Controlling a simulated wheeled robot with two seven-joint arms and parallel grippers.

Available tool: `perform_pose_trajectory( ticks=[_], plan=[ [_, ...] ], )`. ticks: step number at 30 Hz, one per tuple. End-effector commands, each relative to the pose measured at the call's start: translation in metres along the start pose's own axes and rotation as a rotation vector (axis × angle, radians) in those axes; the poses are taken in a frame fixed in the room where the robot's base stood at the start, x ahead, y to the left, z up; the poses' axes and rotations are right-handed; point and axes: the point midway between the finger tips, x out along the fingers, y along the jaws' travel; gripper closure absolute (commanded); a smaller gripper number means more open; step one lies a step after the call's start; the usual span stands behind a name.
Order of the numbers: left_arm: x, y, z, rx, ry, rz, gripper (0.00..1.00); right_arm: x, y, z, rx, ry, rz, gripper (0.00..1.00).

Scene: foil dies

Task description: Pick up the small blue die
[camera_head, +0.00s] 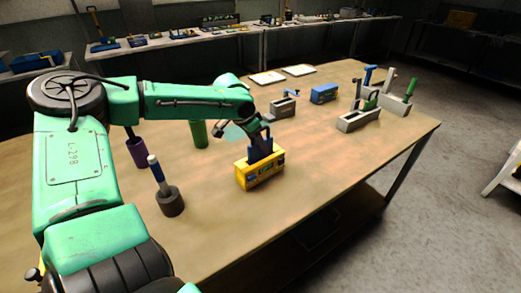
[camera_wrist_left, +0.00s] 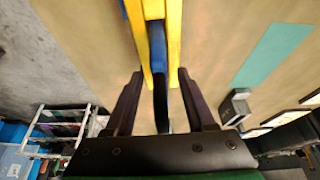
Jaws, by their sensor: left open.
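A yellow block-shaped holder (camera_head: 258,174) stands on the table near its front edge. A blue piece (camera_head: 270,145), which looks like the small blue die, stands upright in its slot; the gripper partly hides it. My left gripper (camera_head: 262,147) is directly over the holder, pointing down. In the left wrist view, the open gripper (camera_wrist_left: 159,76) has one dark finger on each side of the blue die (camera_wrist_left: 157,45) and the yellow holder (camera_wrist_left: 174,40). Whether the fingers touch the die cannot be told. My right gripper is not in view.
A grey holder (camera_head: 283,108) and a blue block (camera_head: 323,94) stand behind. Grey holders (camera_head: 357,121) with green and blue pieces are at the right. A green cylinder (camera_head: 198,134), a purple cylinder (camera_head: 136,151) and a dark round stand (camera_head: 170,202) are left. The table's front right is clear.

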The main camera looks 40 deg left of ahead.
Motion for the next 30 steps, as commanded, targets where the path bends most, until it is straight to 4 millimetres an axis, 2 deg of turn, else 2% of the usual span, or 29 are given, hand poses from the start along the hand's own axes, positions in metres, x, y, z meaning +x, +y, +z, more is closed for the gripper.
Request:
perform_pose_trajectory(
  ticks=[4, 10, 11, 12, 15, 30],
  plan=[
    [0.019, -0.001, 0.001, 0.001, -0.003, -0.002, 0.45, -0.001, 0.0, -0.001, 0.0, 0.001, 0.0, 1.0],
    [0.021, 0.0, -0.001, 0.0, 0.002, -0.001, 0.45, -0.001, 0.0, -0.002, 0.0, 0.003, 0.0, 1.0],
    [0.021, 0.0, -0.001, 0.0, 0.002, -0.001, 0.49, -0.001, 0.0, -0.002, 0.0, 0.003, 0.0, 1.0],
    [0.021, 0.0, -0.001, 0.0, 0.002, -0.001, 0.64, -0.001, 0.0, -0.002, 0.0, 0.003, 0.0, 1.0],
    [0.021, 0.0, -0.001, 0.0, 0.001, -0.001, 1.0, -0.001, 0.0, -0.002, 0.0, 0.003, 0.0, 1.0],
    [0.021, 0.0, 0.0, 0.0, 0.001, -0.001, 1.0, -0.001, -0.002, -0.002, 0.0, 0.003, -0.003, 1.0]
  ],
)
